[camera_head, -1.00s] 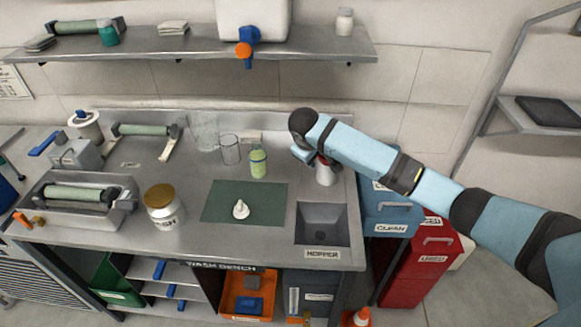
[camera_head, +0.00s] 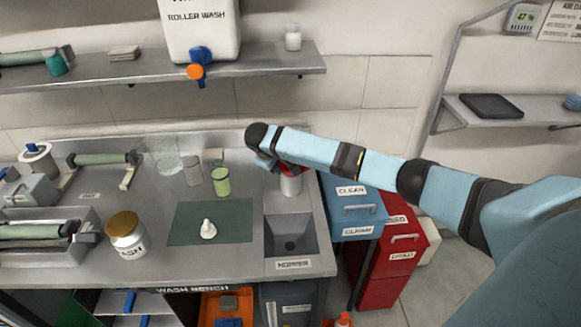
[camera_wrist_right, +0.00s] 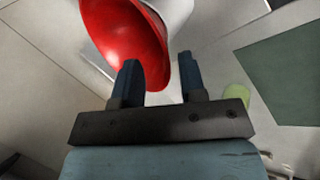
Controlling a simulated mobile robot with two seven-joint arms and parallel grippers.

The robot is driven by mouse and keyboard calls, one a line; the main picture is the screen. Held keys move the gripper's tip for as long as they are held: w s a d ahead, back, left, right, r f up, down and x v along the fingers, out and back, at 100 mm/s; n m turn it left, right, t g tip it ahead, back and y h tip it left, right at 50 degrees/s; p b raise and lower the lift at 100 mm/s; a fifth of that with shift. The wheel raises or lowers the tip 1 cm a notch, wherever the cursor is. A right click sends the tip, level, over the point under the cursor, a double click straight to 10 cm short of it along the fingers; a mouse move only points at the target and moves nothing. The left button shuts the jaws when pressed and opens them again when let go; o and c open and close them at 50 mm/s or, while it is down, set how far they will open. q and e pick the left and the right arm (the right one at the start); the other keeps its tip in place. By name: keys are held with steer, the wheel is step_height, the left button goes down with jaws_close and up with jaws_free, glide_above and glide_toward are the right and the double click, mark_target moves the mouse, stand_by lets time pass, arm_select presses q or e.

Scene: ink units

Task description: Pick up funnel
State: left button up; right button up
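The red funnel (camera_head: 287,169) sits at the top of a white container (camera_head: 291,185) behind the hopper, partly hidden by my right arm. In the right wrist view the red inside of the funnel (camera_wrist_right: 122,35) shows large and tilted, with its rim near the fingers. My right gripper (camera_wrist_right: 160,80) is open, its two dark fingers apart. The left finger overlaps the red bowl and the rim passes behind the gap; I cannot tell if they touch. In the head view the right gripper (camera_head: 266,163) is mostly hidden by its own wrist. My left gripper is not in view.
A green cup (camera_head: 221,182), clear glassware (camera_head: 192,171) and a labelled jar (camera_head: 127,236) stand to the left. A small white item (camera_head: 208,229) lies on the green mat (camera_head: 240,222). The hopper (camera_head: 290,237) is in front. A shelf (camera_head: 285,66) hangs above.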

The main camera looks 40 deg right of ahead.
mark_target(283, 170)
steer(key=x, duration=0.4)
steer(key=shift+s+f, duration=0.2)
steer(key=shift+f, duration=0.05)
jaws_close()
